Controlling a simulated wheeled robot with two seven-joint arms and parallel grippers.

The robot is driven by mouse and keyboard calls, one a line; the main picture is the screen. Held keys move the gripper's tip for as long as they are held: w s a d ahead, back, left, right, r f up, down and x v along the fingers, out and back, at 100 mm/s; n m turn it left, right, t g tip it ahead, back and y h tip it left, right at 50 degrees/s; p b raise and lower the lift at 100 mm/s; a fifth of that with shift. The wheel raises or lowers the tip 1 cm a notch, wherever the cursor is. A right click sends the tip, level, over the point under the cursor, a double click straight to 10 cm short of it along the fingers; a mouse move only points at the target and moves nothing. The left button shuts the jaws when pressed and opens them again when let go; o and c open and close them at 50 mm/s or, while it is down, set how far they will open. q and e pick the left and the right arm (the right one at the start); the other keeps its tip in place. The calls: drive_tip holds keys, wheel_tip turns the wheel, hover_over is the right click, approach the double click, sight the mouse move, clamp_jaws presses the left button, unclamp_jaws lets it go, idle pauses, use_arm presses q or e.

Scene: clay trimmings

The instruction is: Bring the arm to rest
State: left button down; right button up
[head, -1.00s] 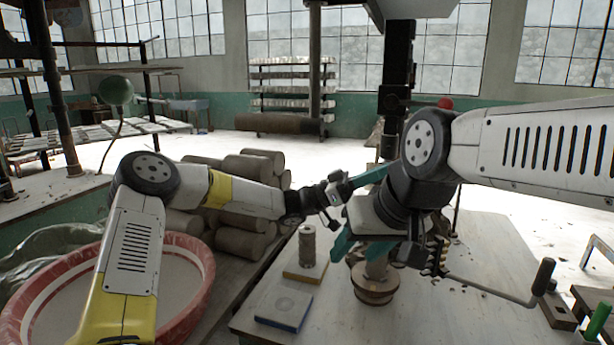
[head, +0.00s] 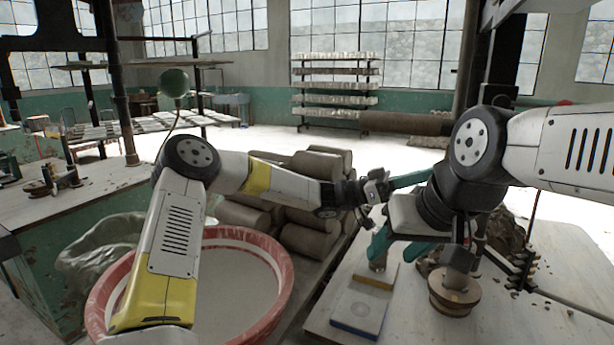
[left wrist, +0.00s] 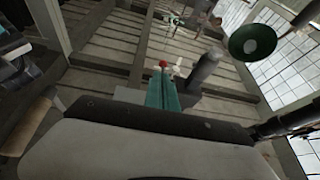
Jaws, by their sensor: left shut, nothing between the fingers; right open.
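My left arm reaches in from the left in the head view, and my left gripper (head: 410,179) is shut and empty, its far end partly hidden by my right wrist. Its teal fingers also show pressed together in the left wrist view (left wrist: 163,88). My right gripper (head: 396,248) is open and empty, pointing down above the pale worktable (head: 420,325). One of its teal fingers overlaps a small grey cylinder (head: 378,264) in the picture; I cannot tell if they touch.
The cylinder stands by a wooden block (head: 383,279), near a blue-edged block (head: 357,309) and a wooden spool-like piece (head: 455,293). A red-rimmed basin (head: 284,265) and stacked clay rolls (head: 309,238) lie below my left arm. A green bench (head: 50,275) is at left.

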use_arm(q)
drive_tip(key=s+a+f+n+t+y, duration=0.45)
drive_tip(key=s+a+f+y, duration=0.4)
drive_tip(key=s+y, duration=0.25)
drive_tip(key=s+a+r+n+t+y, duration=0.1)
drive_tip(key=a+n, duration=0.4)
drive_tip(key=a, duration=0.5)
drive_tip(key=s+a+r+n+t+y, duration=0.1)
drive_tip(key=s+a+n+t+y, duration=0.3)
drive_tip(key=a, duration=0.7)
drive_tip(key=s+a+n+t+y, duration=0.3)
drive_tip(key=a+n+t, duration=0.2)
drive_tip(key=a, duration=0.5)
drive_tip(key=shift+a+r+n, duration=0.35)
drive_tip(key=shift+r+n, duration=0.05)
drive_tip(key=shift+n, duration=0.65)
